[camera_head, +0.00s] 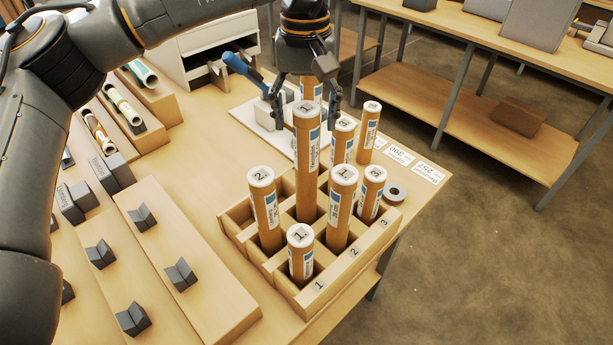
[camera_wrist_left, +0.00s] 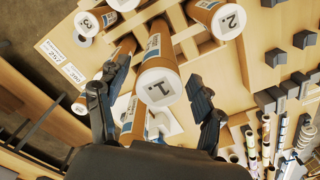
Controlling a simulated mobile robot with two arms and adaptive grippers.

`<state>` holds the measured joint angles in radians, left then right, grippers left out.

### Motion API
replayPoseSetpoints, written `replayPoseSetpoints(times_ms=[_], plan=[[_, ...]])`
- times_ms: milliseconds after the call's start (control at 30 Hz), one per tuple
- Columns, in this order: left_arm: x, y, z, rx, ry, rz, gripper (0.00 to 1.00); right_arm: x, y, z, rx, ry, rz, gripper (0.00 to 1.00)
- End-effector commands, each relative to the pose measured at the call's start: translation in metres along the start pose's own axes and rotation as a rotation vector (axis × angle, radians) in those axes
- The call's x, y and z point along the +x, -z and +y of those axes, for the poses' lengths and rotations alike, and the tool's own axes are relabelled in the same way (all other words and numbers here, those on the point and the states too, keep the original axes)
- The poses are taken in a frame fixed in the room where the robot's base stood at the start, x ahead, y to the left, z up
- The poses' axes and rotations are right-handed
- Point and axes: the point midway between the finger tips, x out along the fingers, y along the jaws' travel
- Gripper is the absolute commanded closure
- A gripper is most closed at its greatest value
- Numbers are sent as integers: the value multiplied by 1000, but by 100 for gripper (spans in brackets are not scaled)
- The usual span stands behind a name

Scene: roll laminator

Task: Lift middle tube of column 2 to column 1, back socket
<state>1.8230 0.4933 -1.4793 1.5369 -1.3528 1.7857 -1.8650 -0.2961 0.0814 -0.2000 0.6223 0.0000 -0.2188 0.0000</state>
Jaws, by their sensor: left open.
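The wooden rack (camera_head: 310,299) has columns labelled 1, 2 and 3 on its front. The back socket of column 1 (camera_head: 238,215) looks empty. My right gripper is not in view.
Another "1." tube (camera_head: 339,210) stands at the front of column 2. Tubes marked 3 (camera_head: 370,200) stand close on the right. A blue-handled tool (camera_head: 240,68) and a tape roll (camera_head: 395,193) are nearby. Wooden blocks with grey holders (camera_head: 170,250) lie left of the rack.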

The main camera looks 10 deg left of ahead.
Motion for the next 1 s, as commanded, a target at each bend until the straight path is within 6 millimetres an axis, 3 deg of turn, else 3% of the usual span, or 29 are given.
replayPoseSetpoints(times_ms=[100,233,533,867,1000], plan=[[15,-3,1,0,2,-5,33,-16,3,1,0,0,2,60],[33,-2,1,-1,1,-3,33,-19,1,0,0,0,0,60],[39,-2,2,-1,-1,-1,33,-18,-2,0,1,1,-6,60],[39,-2,2,-1,0,-1,100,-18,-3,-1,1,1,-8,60],[38,-2,2,-1,-1,-1,100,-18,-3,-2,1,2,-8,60]])
